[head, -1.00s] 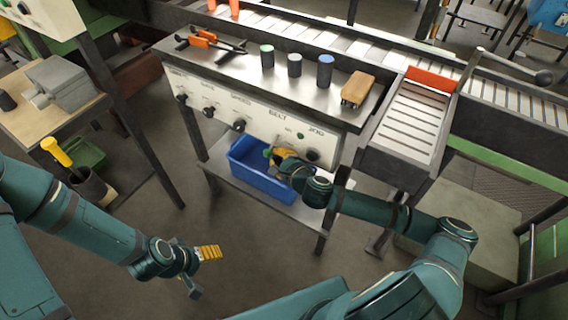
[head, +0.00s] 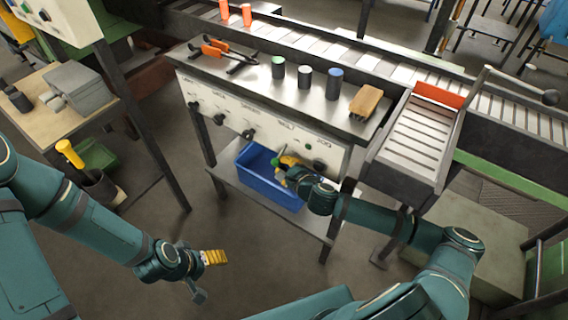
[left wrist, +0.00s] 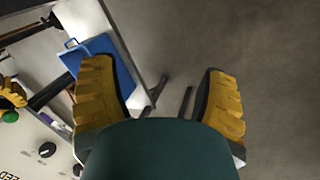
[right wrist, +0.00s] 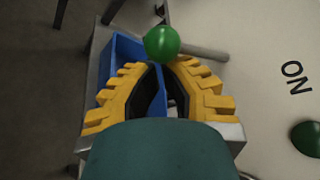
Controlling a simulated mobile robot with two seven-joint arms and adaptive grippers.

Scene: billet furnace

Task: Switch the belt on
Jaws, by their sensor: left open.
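The pale control panel (head: 262,122) on the bench front carries dark knobs and a section labelled BELT. The belt lever's green ball (right wrist: 162,43) sits on a grey rod reaching toward the panel, with ON printed to its right; it also shows in the head view (head: 275,161). My right gripper (right wrist: 162,66) has its yellow fingertips drawn close together right at the ball, apparently beside it rather than around it; whether they touch is unclear.
A blue bin (head: 262,182) stands on the bench's lower shelf, just below my right gripper. Tongs, several cylinders and a wooden-backed brush (head: 366,101) lie on the bench top. Floor before the bench is clear.

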